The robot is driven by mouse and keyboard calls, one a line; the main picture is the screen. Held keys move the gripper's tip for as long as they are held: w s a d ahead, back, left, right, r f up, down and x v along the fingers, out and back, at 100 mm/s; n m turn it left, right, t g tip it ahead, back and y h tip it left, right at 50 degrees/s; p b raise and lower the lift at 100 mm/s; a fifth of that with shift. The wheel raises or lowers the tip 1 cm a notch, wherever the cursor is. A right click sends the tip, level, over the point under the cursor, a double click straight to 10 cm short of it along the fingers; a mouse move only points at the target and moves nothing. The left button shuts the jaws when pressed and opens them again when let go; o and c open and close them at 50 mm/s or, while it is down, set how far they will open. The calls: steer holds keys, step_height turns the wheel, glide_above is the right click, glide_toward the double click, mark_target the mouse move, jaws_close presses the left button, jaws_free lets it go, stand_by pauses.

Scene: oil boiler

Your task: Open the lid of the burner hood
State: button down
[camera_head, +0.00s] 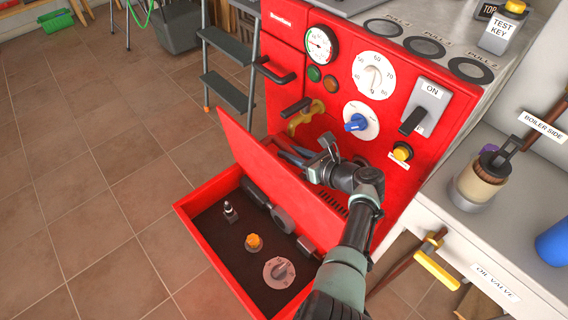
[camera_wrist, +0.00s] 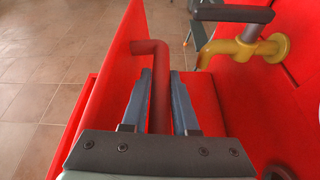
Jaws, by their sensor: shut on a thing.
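The burner hood (camera_head: 190,208) is a red open-topped box at the lower front of the red boiler, with a dark floor inside. Its red lid (camera_head: 262,162) stands raised and tilted, and the inside of the box is in view. The lid also shows at the left in the wrist view (camera_wrist: 103,92). My gripper (camera_head: 292,156) is on the boiler side of the lid. In the wrist view its blue-grey fingers (camera_wrist: 158,85) are closed around a red bent handle (camera_wrist: 150,47) beside the lid. The handle is mostly hidden in the head view.
A brass valve with a dark lever (camera_head: 303,115), a blue knob (camera_head: 356,122) and an ON switch (camera_head: 425,105) are close above my gripper. A dark handle (camera_head: 275,72) juts out nearby. Several loose parts lie in the box. Tiled floor (camera_head: 90,190) is free at left.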

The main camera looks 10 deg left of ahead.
steer(key=shift+w+d+f+m+b, duration=0.2)
steer(key=shift+w+d+m+b, duration=0.1)
steer(key=shift+w+d+b, duration=0.25)
steer(key=shift+a, duration=0.1)
steer(key=c, duration=0.7)
jaws_free()
steer(key=p+v, duration=0.7)
steer(key=v, duration=0.6)
steer(key=shift+w, duration=0.15)
